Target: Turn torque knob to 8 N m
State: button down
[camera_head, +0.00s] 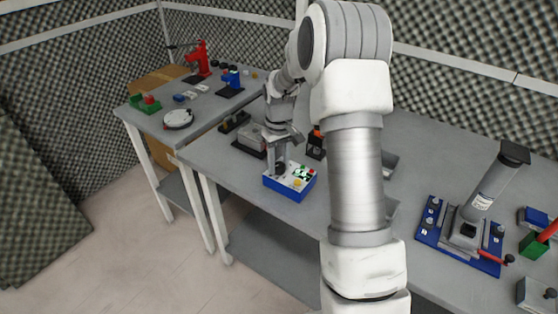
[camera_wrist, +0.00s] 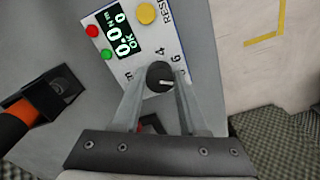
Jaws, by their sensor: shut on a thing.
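The torque tester is a blue box with a white top panel (camera_head: 299,177) on the bench, below my gripper (camera_head: 280,166). The black torque knob (camera_wrist: 159,73) has a pale pointer line. The numbers 4 and 6 show beside it; other scale marks are hidden. My gripper (camera_wrist: 160,88) is shut on the knob, one finger on each side.
A black holder with an orange-handled tool (camera_wrist: 30,110) stands close beside the tester. A grey press on a blue base (camera_head: 463,235) is at the right. A second bench (camera_head: 160,125) at the left bears a red press and small parts.

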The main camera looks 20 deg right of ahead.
aim_at(279, 165)
jog(key=shift+r+n, duration=0.1)
jog(key=shift+n, duration=0.5)
jog(key=shift+c, duration=2.2)
grip_release()
notch_tip(279, 165, up, 17)
jog(key=p, duration=0.2)
jog(key=shift+r, duration=0.15)
